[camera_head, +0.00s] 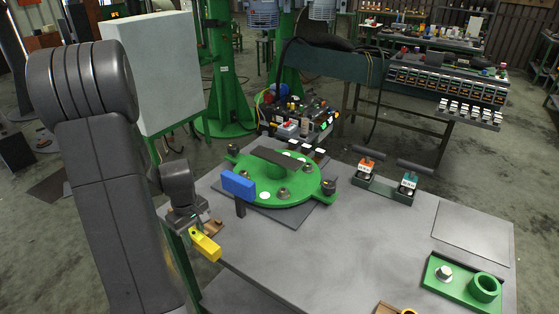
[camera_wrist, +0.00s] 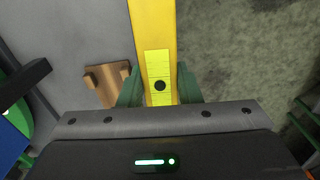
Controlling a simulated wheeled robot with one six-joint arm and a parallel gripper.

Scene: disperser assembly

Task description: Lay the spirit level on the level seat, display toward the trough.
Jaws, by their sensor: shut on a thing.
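The yellow spirit level (camera_head: 206,247) is in my gripper (camera_head: 190,222), at the table's left edge. In the wrist view the level (camera_wrist: 153,25) runs lengthwise between the green fingers of my gripper (camera_wrist: 159,88), which are shut on its sides. A lighter yellow patch with a black dot faces the wrist camera; I cannot tell whether this is the display. A green round assembly (camera_head: 310,190) stands on the table, with a dark flat bar (camera_head: 277,158) across its top. I cannot tell for certain which part is the level seat or the trough.
A wooden holder (camera_wrist: 107,83) lies on the table beside the level. A blue block (camera_head: 238,184) on a dark post stands at the assembly's near left. A green tray (camera_head: 440,283) lies at right, and a rack with two small devices (camera_head: 378,188) behind. The middle table is clear.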

